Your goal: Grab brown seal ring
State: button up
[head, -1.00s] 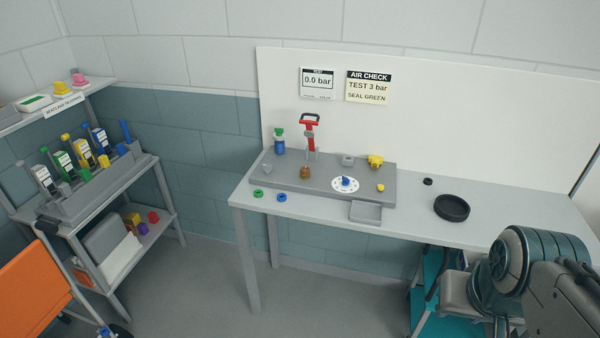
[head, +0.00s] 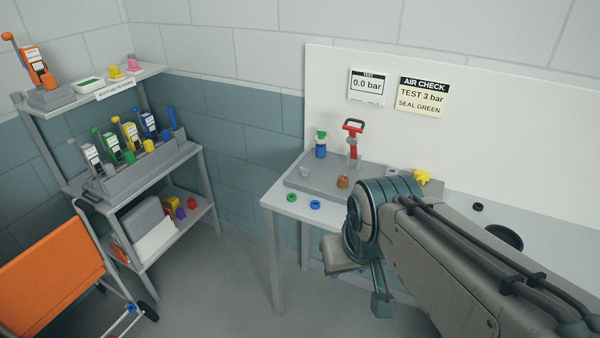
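A small brown, copper-coloured round piece (head: 343,181) sits on the grey board (head: 304,183) on the workbench; it is too small to tell whether it is a ring. A green ring (head: 292,198) and a blue ring (head: 315,205) lie on the bench in front of the board. A small black ring (head: 477,207) lies farther right. My gripper (head: 372,285) hangs below my wrist, in front of the bench edge and apart from the rings. Its fingers are unclear.
A red-handled pump (head: 353,140) and a green-capped blue bottle (head: 320,145) stand at the board's back. A black dish (head: 504,237) is partly hidden by my arm. A shelf rack (head: 175,160) and an orange cart (head: 55,270) stand left. The floor between is clear.

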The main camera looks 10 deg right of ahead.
aim_at(343, 181)
jog(key=i, duration=1.1)
jog(key=z, duration=0.6)
